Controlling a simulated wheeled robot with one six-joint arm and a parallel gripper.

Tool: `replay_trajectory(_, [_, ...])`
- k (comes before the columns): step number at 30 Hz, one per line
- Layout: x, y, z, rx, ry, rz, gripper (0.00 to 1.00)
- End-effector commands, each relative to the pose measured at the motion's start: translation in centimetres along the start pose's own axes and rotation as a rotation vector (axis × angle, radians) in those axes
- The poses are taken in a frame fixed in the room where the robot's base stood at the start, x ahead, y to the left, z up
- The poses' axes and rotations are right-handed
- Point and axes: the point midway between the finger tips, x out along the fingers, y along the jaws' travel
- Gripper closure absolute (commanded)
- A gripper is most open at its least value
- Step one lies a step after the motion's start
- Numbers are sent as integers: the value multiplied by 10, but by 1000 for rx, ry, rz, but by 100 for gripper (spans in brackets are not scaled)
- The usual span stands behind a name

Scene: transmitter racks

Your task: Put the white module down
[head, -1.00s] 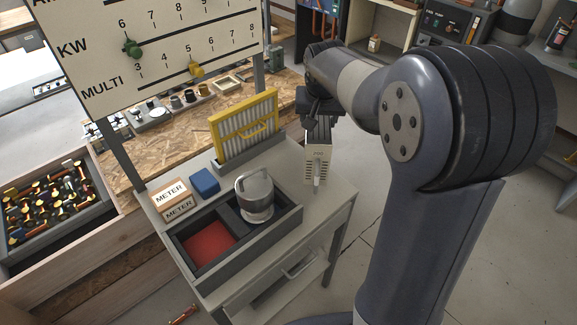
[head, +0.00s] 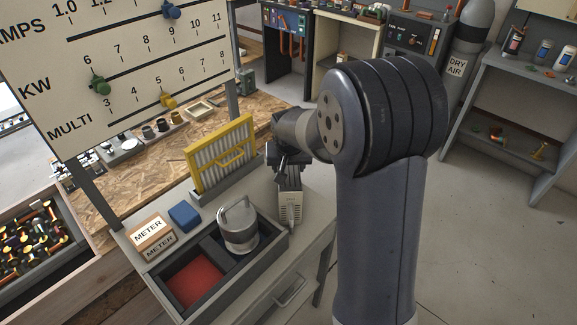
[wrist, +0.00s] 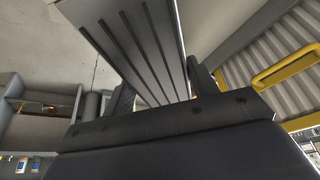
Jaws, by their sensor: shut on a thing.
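The white module (head: 291,207) is a pale, slotted block with a handle-like front, seen in the head view at the right rear of the grey cart top. My gripper (head: 287,172) is shut on its upper part. The module hangs upright or nearly so, at the cart's right side; I cannot tell whether its bottom touches the top. In the wrist view, a ribbed grey face of the module (wrist: 140,45) fills the space between my gripper's fingers (wrist: 160,85).
A yellow-framed filter (head: 222,155) stands just left of the module. A silver canister (head: 238,225) sits in the divided tray, beside a red-lined compartment (head: 195,283). A blue block (head: 184,214) and a METER box (head: 152,235) lie at the left of the cart.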

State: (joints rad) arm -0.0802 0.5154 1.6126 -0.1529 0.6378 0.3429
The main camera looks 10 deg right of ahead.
Motion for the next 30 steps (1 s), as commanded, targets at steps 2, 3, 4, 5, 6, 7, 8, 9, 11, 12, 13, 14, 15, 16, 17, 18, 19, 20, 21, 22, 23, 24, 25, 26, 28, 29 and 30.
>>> replay_trajectory(2, [1, 0, 0, 0, 6, -1, 100])
replay_trajectory(3, [2, 0, 0, 0, 6, -2, 100])
replay_trajectory(4, [2, 0, -1, 1, 7, -2, 100])
replay_trajectory(5, [2, 0, -1, 1, 7, -2, 100])
replay_trajectory(6, [2, 0, -1, 1, 7, -2, 100])
replay_trajectory(7, [2, 0, -1, 1, 7, -2, 100])
replay_trajectory(8, [2, 0, -1, 1, 6, -2, 100])
replay_trajectory(9, [2, 0, -1, 1, 6, -2, 100])
replay_trajectory(11, [3, 0, 0, 1, 6, -2, 100])
replay_trajectory(12, [5, 0, 1, 1, 6, -2, 100])
replay_trajectory(13, [6, 0, 2, 0, 1, -1, 44])
replay_trajectory(14, [5, 0, 2, 0, 1, -1, 42])
replay_trajectory(15, [5, 0, 2, 1, 1, -1, 38])
replay_trajectory(16, [5, 0, 2, 0, 1, -1, 36])
replay_trajectory(17, [5, 0, 2, 0, 1, -1, 33])
replay_trajectory(18, [5, 0, 2, 1, 1, -1, 30])
replay_trajectory(19, [5, 0, 2, 0, 1, -1, 28])
replay_trajectory(20, [5, 0, 2, 0, 1, -1, 25])
replay_trajectory(21, [5, 0, 2, 0, 1, -1, 23])
replay_trajectory(22, [5, 0, 2, 0, 1, -1, 23])
replay_trajectory(23, [5, 0, 2, 0, 1, -1, 23])
replay_trajectory(24, [5, 0, 2, 0, 1, -1, 23])
replay_trajectory(25, [5, 0, 2, 0, 1, -1, 23])
replay_trajectory(26, [5, 0, 2, 0, 1, -1, 23])
replay_trajectory(28, [4, 0, 2, 0, 1, -1, 23])
replay_trajectory(29, [4, 0, 1, 0, 1, -1, 23])
replay_trajectory(30, [2, 0, 1, 0, 1, -1, 23])
